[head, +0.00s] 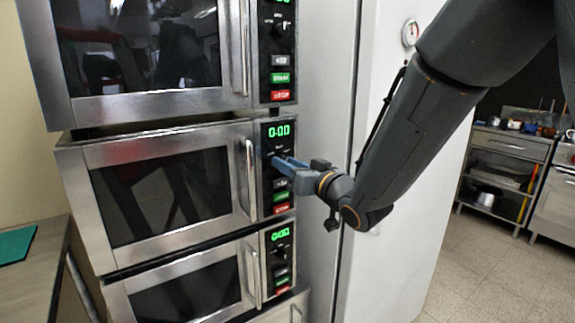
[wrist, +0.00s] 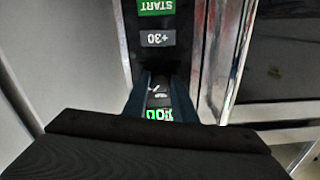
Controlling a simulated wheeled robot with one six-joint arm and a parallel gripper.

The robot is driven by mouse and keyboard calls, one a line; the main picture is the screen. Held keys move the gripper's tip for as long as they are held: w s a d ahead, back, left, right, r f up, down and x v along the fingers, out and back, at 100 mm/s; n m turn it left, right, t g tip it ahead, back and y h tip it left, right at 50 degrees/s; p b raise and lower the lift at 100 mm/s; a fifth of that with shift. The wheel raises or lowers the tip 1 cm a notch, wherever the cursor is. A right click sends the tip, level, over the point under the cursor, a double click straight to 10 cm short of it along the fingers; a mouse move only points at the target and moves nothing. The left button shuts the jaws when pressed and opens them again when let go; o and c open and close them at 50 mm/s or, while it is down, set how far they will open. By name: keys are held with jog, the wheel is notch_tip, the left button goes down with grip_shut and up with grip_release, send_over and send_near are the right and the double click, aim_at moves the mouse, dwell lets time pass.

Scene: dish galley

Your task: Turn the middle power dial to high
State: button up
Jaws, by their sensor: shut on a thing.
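The middle microwave (head: 160,185) is one of three stacked steel ovens; its green display reads 0:00. Its power dial sits on the black control panel under the display and is mostly covered by my gripper in the head view. My gripper (head: 277,162) reaches in from the right with its blue fingers at the panel. In the wrist view, which shows the panel upside down, the fingers (wrist: 161,92) stand on either side of the dark dial (wrist: 160,86) and are shut on it. The dial's pointer setting cannot be read.
The upper microwave (head: 150,105) and lower microwave (head: 190,295) have like panels. The middle oven's door handle (head: 250,180) stands out just left of the panel. Grey +30 (wrist: 158,39) and green START (wrist: 157,7) buttons lie below the dial. A white cabinet (head: 385,265) stands to the right.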

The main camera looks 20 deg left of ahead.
jog(key=m, duration=0.3)
jog(key=shift+m, duration=0.3)
dwell(0.3)
jog(key=o, duration=1)
jog(key=shift+b+v, duration=0.7)
jog(key=shift+v, duration=3.25)
